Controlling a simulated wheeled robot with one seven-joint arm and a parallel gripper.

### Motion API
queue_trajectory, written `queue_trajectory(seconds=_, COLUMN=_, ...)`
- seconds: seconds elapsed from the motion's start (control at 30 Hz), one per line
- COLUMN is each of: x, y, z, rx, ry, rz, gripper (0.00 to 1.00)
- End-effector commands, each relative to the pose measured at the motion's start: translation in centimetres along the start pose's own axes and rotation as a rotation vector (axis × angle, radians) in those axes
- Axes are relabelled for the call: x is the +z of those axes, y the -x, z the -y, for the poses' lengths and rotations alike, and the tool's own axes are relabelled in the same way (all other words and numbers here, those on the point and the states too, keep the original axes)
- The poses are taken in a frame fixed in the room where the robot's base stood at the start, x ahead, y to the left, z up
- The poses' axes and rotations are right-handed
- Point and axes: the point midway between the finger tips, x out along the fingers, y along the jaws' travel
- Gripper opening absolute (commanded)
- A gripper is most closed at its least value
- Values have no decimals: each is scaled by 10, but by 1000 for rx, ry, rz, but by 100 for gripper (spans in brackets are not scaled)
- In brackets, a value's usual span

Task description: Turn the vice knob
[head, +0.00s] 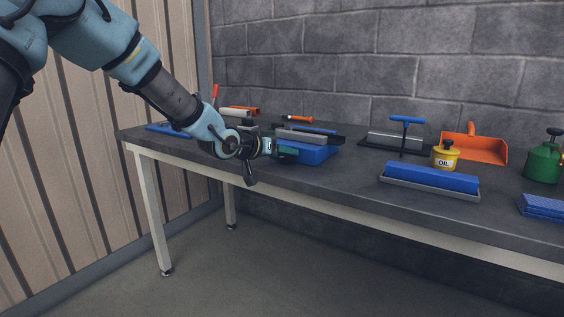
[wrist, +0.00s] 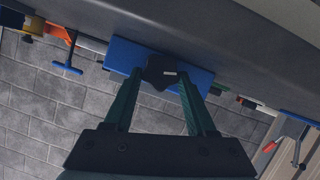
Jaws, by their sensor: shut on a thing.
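The blue vice (head: 318,154) sits at the front edge of the grey bench, with grey jaws on top. Its black lobed knob (wrist: 160,71) shows in the wrist view against the blue body (wrist: 124,55), with a small pale mark on it. My gripper (head: 288,151) reaches the vice from the left in the head view, where it hides the knob. In the wrist view, the green fingers of my gripper (wrist: 161,80) stand on either side of the knob, shut on it. The exact contact points are hard to see.
A blue block on a grey tray (head: 430,180), a yellow oil can (head: 446,155), an orange dustpan (head: 474,149), a green can (head: 543,160) and a blue T-handled tool (head: 407,121) stand to the right. The floor before the bench (head: 270,270) is clear.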

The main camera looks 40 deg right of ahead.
Motion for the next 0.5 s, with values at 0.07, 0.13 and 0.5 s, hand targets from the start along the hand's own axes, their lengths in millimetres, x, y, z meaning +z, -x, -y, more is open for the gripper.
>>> queue_trajectory(seconds=0.07, x=4, y=-2, z=-1, rx=-20, ry=-54, rz=-3, gripper=1)
queue_trajectory(seconds=0.13, x=4, y=-2, z=-1, rx=-38, ry=-97, rz=-3, gripper=1)
queue_trajectory(seconds=0.5, x=2, y=-1, z=-3, rx=-101, ry=-244, rz=-2, gripper=1)
